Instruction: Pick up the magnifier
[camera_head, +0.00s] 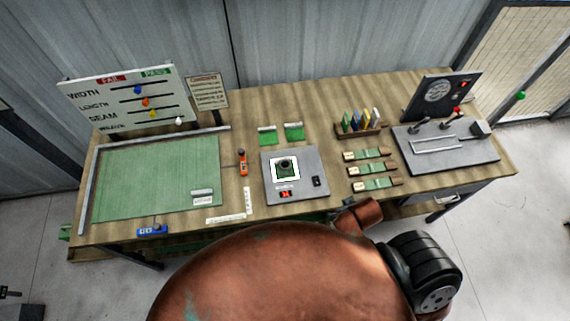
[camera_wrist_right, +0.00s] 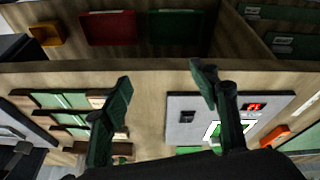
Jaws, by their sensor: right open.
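The magnifier (camera_head: 284,164) is a small dark loupe. In the head view it stands on the white lit square of a grey light box (camera_head: 310,163), near the middle of the bench. In the right wrist view the light box (camera_wrist_right: 185,103) lies beyond my right gripper (camera_wrist_right: 161,78), partly covered by one finger. The magnifier is not clear there, as the finger hides part of the lit square. My right gripper is open, with nothing seen between its fingers. In the head view its fingers are not seen. My left gripper is not in view.
Sample cards on wooden blocks (camera_head: 370,169) lie right of the light box. An orange-handled tool (camera_head: 242,163) lies left of it, beside a green mat (camera_head: 150,175). A metal fixture (camera_head: 470,153) stands at the right end. Coloured bins (camera_wrist_right: 107,28) sit below the bench edge.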

